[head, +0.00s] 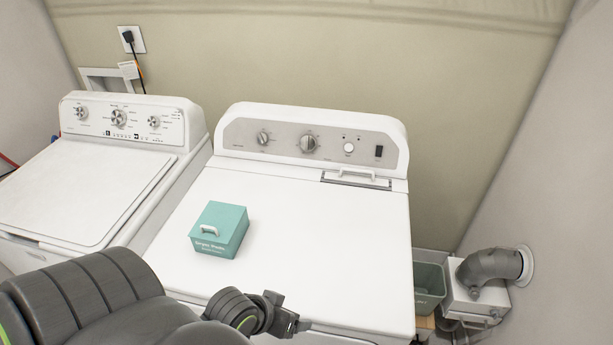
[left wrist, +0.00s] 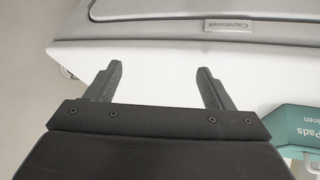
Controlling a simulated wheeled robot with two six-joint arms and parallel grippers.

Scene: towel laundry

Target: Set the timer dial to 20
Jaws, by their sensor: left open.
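The right-hand machine has a grey control panel (head: 230,133) at its back edge. A large dial (head: 309,144) with marks around it sits mid-panel; it looks like the timer dial, but its numbers and setting are too small to read. A smaller knob (head: 263,138) is to its left. My left gripper (head: 290,322) is low in the head view, over the front part of the machine, well short of the panel. In the left wrist view its two fingers (left wrist: 157,82) are apart with nothing between them. My right gripper is not in view.
A teal box (head: 221,229) with a white handle stands on the machine's white top (head: 330,240); it also shows in the wrist view (left wrist: 295,127). A lint-slot cover (head: 356,179) lies below the panel. A second machine (head: 80,180) stands left. The top's right side is clear.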

